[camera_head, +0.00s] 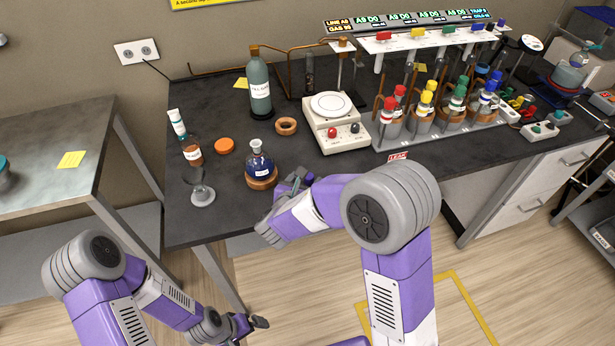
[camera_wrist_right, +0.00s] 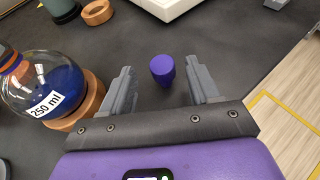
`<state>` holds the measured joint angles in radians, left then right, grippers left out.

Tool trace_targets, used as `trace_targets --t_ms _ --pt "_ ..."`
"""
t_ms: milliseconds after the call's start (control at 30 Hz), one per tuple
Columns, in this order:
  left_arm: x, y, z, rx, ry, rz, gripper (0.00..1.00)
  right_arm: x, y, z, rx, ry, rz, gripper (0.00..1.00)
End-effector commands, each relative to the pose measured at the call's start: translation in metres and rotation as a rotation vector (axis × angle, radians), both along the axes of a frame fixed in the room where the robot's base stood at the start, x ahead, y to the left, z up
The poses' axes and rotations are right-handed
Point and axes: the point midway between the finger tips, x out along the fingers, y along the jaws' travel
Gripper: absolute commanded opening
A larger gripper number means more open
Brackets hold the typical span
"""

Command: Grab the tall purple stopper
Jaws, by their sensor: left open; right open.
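The purple stopper (camera_wrist_right: 162,70) stands on the dark bench top in the right wrist view. It appears between the two fingertips of my right gripper (camera_wrist_right: 160,66), with a gap on each side. That gripper is open and empty. I cannot tell whether the fingertips are level with the stopper or above it. In the head view my right gripper (camera_head: 300,182) is at the front edge of the bench, right of the blue flask, and the stopper cannot be made out there. My left gripper (camera_head: 252,324) is open and empty, low over the floor in front of the bench.
The round 250 ml flask (camera_head: 260,164) of blue liquid sits on a cork ring close left of my right gripper; it also shows in the right wrist view (camera_wrist_right: 62,85). A white hotplate (camera_head: 333,115) stands behind. A rack of coloured-stoppered tubes (camera_head: 445,132) is at right.

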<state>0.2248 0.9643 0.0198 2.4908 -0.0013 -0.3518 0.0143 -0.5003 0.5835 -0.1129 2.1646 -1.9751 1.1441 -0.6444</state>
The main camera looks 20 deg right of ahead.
Motion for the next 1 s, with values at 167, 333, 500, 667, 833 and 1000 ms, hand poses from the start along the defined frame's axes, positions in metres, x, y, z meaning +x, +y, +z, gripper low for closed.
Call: trace_targets --t_ms 167,333,500,667,833,1000 --pt "0.000 0.000 -0.008 0.000 0.000 0.000 1.00 0.021 -0.016 -0.009 0.000 0.001 -0.003 0.61" --pt "0.000 0.000 -0.012 0.000 0.000 0.000 1.00 0.036 -0.025 -0.016 0.001 0.001 -0.001 0.61" --pt "0.000 0.000 -0.011 0.000 0.000 0.000 1.00 0.039 -0.026 -0.016 0.001 0.001 0.001 0.61" --pt "0.000 0.000 -0.011 0.000 0.000 0.000 1.00 0.039 -0.026 -0.016 0.001 0.001 0.001 0.53" --pt "0.000 0.000 -0.011 0.000 0.000 0.000 1.00 0.038 -0.026 -0.016 0.001 0.001 0.001 0.27" --pt "0.000 0.000 -0.011 0.000 0.000 0.000 1.00 0.038 -0.026 -0.016 0.001 0.002 0.000 0.06"
